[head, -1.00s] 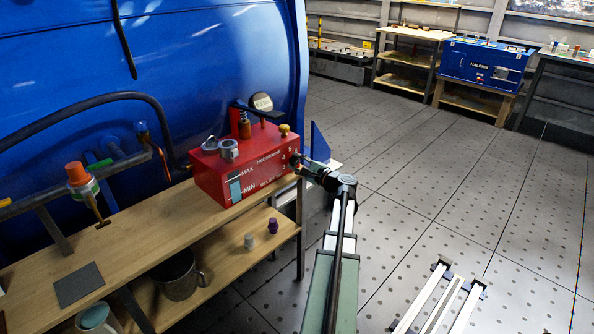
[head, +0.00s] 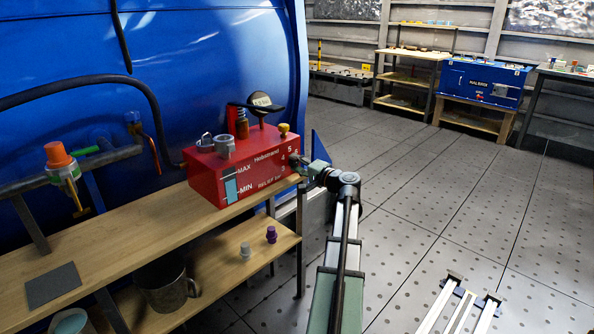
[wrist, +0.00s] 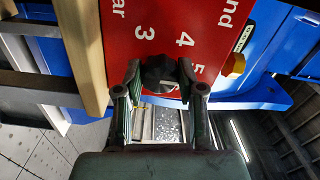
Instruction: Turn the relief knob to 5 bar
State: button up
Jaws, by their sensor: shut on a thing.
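The relief knob (wrist: 159,72) is black and sits at the edge of the red unit's face (wrist: 150,15), beside the white numbers 3, 4 and 5. My gripper (wrist: 158,86) has one finger on each side of the knob and is shut on it. I cannot make out where the knob's pointer stands. In the head view, the red box-shaped unit (head: 245,172) stands on the bench's right end, marked MAX, MIN and RELIEF bar. My gripper (head: 302,168) is at its right end, and hides the knob there.
The wooden bench (head: 130,235) runs along the blue tank (head: 220,60). A yellow knob (head: 284,129) and metal fittings (head: 224,146) sit on top of the unit. Small bottles (head: 271,234) and a metal mug (head: 167,285) stand on the lower shelf.

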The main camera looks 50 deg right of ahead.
dwell(0.3)
jog(key=o, duration=1.2)
jog(key=shift+c, duration=0.2)
jog(key=shift+s, duration=0.15)
jog(key=s+a, duration=0.1)
jog(key=s, duration=1)
jog(key=shift+s+a, duration=0.3)
